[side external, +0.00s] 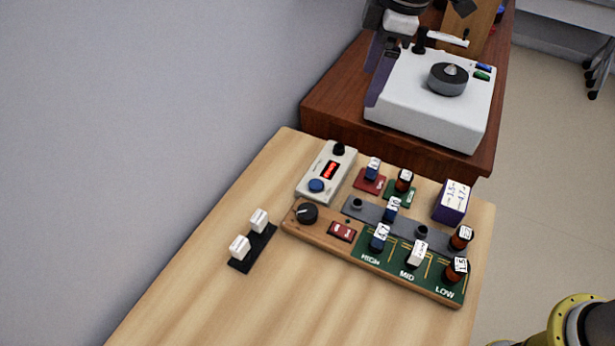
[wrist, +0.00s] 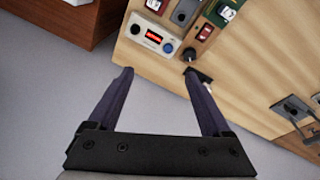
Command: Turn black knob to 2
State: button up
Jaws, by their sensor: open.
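A round black knob (side external: 307,213) with a small white mark sits at the left end of a wooden control board (side external: 289,226) in the side view. Its mark points left; I cannot read any numbers around it. The wrist view also shows the knob (wrist: 189,54), just beyond my right finger's tip. A second, smaller black knob (side external: 338,148) sits on a grey box with a red display. My gripper (wrist: 158,72) is open and empty, its two purple fingers wide apart. In the side view it is raised at the top, by the white machine, well away from the board.
A red switch (side external: 342,231) sits right of the knob. A black base with two white blocks (side external: 252,247) lies left of the board. A white machine with a grey dial (side external: 448,78) stands behind on a brown cabinet (side external: 335,97). The light wooden table's front left is clear.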

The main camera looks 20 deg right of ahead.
jog(key=a+f+n+g, duration=0.1)
jog(key=a+f, duration=0.6)
jog(key=n+g+h, duration=0.1)
send_over(306, 211)
notch_tip(306, 211, down, 7)
notch_tip(306, 211, down, 14)
jog(key=shift+r, duration=0.2)
jog(key=shift+c, duration=0.3)
grip_shut()
